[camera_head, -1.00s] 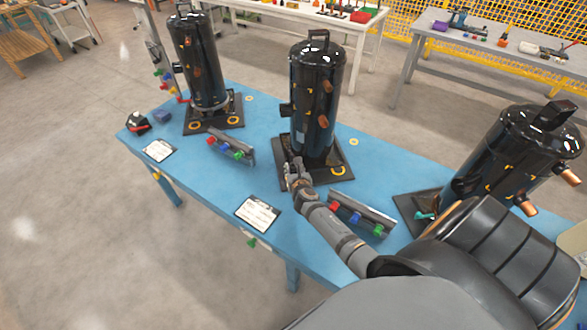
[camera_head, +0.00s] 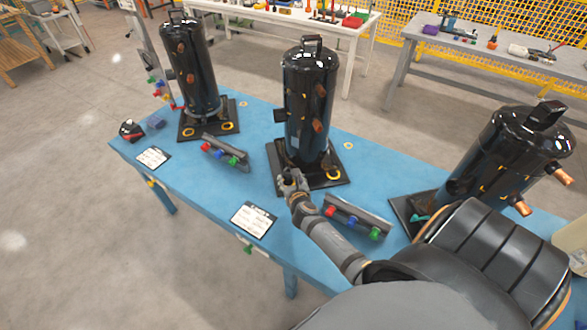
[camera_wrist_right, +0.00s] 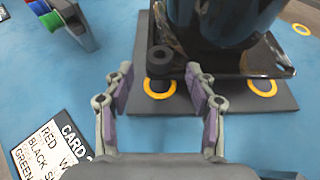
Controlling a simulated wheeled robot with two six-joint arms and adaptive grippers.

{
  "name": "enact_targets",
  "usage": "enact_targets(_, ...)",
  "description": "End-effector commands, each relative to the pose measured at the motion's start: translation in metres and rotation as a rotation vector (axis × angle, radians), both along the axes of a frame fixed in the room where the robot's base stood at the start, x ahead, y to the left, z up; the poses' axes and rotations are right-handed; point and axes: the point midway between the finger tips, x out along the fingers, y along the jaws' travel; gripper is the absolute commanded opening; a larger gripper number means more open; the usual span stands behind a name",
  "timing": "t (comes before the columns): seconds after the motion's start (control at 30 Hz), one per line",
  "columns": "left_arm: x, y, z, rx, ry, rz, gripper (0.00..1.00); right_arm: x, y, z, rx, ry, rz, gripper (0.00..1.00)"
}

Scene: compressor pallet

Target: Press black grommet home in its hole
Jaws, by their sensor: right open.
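A black grommet (camera_wrist_right: 160,60), a short cylinder with a hole in its top, stands upright at the near corner of the middle compressor's foot plate. A yellow ring (camera_wrist_right: 160,90) shows on the dark base just in front of it. My right gripper (camera_wrist_right: 158,74) is open, with one finger on either side of the grommet's near side and a gap to each. Nothing is held. In the head view my right gripper (camera_head: 290,180) is at the near left corner of the middle compressor (camera_head: 310,105) and hides the grommet. How deep the grommet sits cannot be told. My left gripper is not in view.
Another yellow ring (camera_wrist_right: 262,88) lies on the base to the right. On the blue table (camera_head: 185,178) are a card (camera_head: 254,219), racks with coloured pieces (camera_head: 358,218) (camera_head: 226,152) and two more compressors (camera_head: 190,65) (camera_head: 510,155).

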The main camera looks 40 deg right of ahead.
Motion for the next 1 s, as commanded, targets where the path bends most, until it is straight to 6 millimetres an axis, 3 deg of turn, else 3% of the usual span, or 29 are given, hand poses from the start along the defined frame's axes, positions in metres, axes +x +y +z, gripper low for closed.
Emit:
enact_targets(0.1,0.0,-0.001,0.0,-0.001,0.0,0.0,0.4,-0.028,0.012,0.011,0.004,0.001,0.0,0.56)
enact_targets(0.33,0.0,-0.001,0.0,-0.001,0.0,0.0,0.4,-0.062,0.027,0.026,0.003,0.002,-0.001,0.56)
enact_targets(1.0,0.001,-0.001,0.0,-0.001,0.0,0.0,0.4,-0.069,0.03,0.031,0.001,0.001,0.0,0.56)
